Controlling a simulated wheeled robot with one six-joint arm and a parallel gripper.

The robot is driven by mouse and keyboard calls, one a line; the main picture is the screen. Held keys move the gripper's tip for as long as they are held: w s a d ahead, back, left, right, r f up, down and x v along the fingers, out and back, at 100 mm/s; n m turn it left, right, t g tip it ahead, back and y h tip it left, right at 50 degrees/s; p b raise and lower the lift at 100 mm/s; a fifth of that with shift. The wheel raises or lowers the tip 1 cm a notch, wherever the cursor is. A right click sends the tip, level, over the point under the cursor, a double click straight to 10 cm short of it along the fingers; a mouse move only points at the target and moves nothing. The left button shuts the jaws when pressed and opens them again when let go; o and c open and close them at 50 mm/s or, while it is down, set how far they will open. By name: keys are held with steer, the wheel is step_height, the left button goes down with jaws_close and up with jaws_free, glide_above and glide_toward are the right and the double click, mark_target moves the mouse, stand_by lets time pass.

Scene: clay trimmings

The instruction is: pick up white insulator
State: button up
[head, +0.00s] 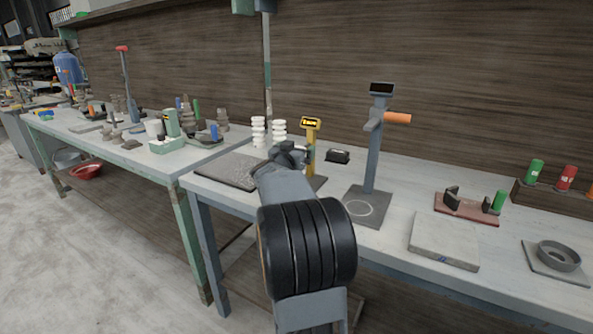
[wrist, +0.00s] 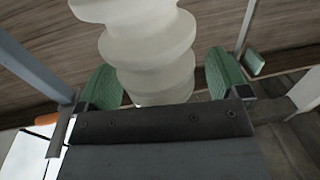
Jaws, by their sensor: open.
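Two white ribbed insulators stand upright side by side at the back of the near bench in the head view, a left one (head: 259,131) and a right one (head: 279,132). My gripper (head: 291,153) is just in front of the right one there. In the wrist view a white insulator (wrist: 150,52) fills the space between the two green finger pads of my gripper (wrist: 163,82). The jaws are open, with a pad on either side of it. Gaps show beside the pads, and contact is not clear. Its lower end is hidden behind the gripper body.
A yellow gauge stand (head: 311,145) is close to the right of my gripper. A dark mat (head: 228,170) lies to the left. A grey post stand (head: 373,150) with an orange handle is farther right. A small black block (head: 338,156) sits behind.

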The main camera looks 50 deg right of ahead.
steer(key=shift+c, duration=0.2)
steer(key=c, duration=1.6)
jaws_close()
steer(key=shift+r, duration=0.15)
